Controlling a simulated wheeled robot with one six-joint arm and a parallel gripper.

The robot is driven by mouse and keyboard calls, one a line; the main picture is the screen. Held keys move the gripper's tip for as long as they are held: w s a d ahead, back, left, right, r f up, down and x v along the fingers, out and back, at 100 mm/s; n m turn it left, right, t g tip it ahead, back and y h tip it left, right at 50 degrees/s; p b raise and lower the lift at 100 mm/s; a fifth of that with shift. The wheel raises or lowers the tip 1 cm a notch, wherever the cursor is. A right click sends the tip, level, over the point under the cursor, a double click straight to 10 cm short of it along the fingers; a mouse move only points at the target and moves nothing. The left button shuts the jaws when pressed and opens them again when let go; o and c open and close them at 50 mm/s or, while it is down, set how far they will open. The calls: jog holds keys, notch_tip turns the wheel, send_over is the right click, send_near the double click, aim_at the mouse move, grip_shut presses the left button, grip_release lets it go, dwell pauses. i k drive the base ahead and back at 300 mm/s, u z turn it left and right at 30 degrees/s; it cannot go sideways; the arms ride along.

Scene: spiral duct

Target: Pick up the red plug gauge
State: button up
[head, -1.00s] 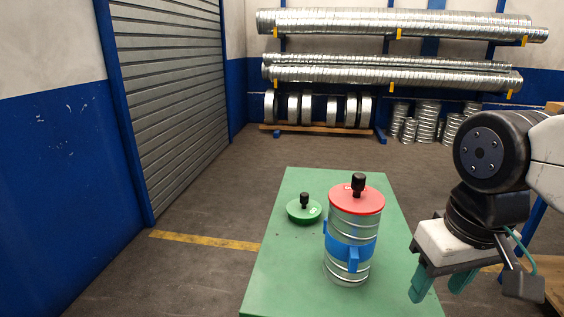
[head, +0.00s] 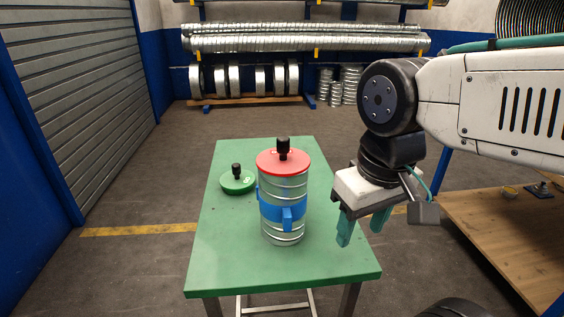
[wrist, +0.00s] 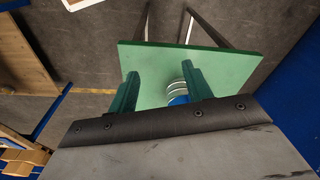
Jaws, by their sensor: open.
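The red plug gauge (head: 284,162) is a red disc with a black knob. It sits on top of an upright spiral duct piece (head: 283,190) with a blue band around it, on the green table (head: 330,262). My gripper (head: 363,236) is open and empty, pointing down, to the right of the duct and apart from it. In the wrist view, the green fingers of my gripper (wrist: 158,90) stand apart, with part of the duct (wrist: 178,90) and its blue band showing between them. The red plug gauge is hidden in the wrist view.
A green plug gauge (head: 238,181) with a black knob lies on the table to the left of the duct. A wooden bench (head: 510,225) stands at the right. Duct racks (head: 300,40) line the back wall. The table's front part is clear.

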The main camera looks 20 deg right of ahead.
aim_at(283, 160)
jog(key=z, duration=1.5)
jog(key=k, duration=0.9)
jog(key=u, duration=1.9)
jog(key=i, duration=0.5)
jog(key=u, duration=0.05)
